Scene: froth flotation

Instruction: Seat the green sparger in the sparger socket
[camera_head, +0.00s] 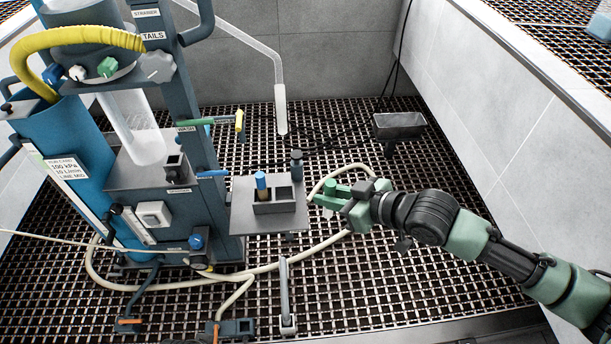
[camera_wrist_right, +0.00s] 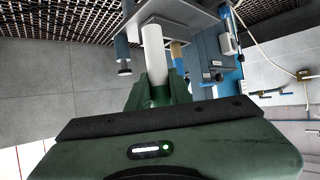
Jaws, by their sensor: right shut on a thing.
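My right gripper (camera_head: 332,201) is shut on the green sparger (camera_head: 330,188), right of the small grey shelf. In the right wrist view the sparger shows as a pale cylinder (camera_wrist_right: 154,50) standing out from between the green fingers (camera_wrist_right: 160,92); the fingers hide its gripped end. On the shelf (camera_head: 250,222) a dark two-compartment holder (camera_head: 275,207) has a blue-topped sparger (camera_head: 262,183) with a tan body in its left compartment. Its right compartment looks empty. I cannot tell which opening is the sparger socket. My left gripper is not in view.
A dark post (camera_head: 297,165) stands at the shelf's back right corner. The blue flotation column (camera_head: 75,150) is at left, with valves and a yellow hose (camera_head: 75,38). A cream hose (camera_head: 345,232) loops behind my gripper. A grey trough (camera_head: 400,124) is behind. Open grating lies around.

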